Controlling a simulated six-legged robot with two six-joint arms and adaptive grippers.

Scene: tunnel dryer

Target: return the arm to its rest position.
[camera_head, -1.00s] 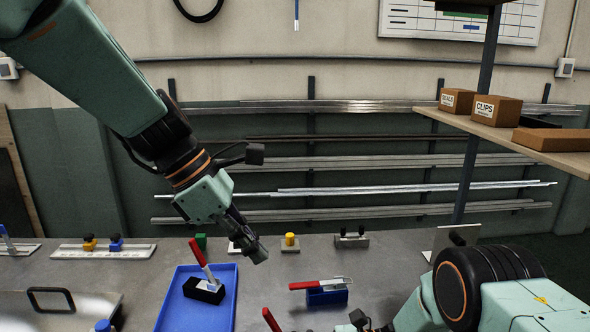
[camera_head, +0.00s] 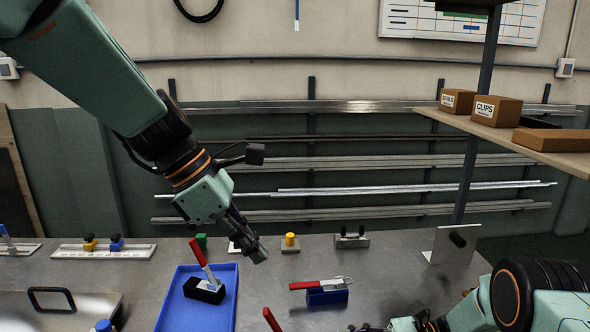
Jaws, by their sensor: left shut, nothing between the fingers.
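My left arm comes in from the upper left, and its gripper (camera_head: 259,254) hangs above the metal table (camera_head: 385,270), shut and empty. It is just right of the blue tray (camera_head: 168,318). In the tray stands a black block (camera_head: 203,291) with a red-handled clamp (camera_head: 200,254). My right arm is low at the lower right. Its gripper (camera_head: 400,327) shows only in part at the bottom edge, too cut off to tell its jaws.
A blue block with a red-handled clamp (camera_head: 318,287) stands right of the tray. Another red handle (camera_head: 271,319) rises at the bottom edge. A grey upright plate (camera_head: 450,247) stands at the back right. A shelf with boxes (camera_head: 496,110) hangs at the upper right.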

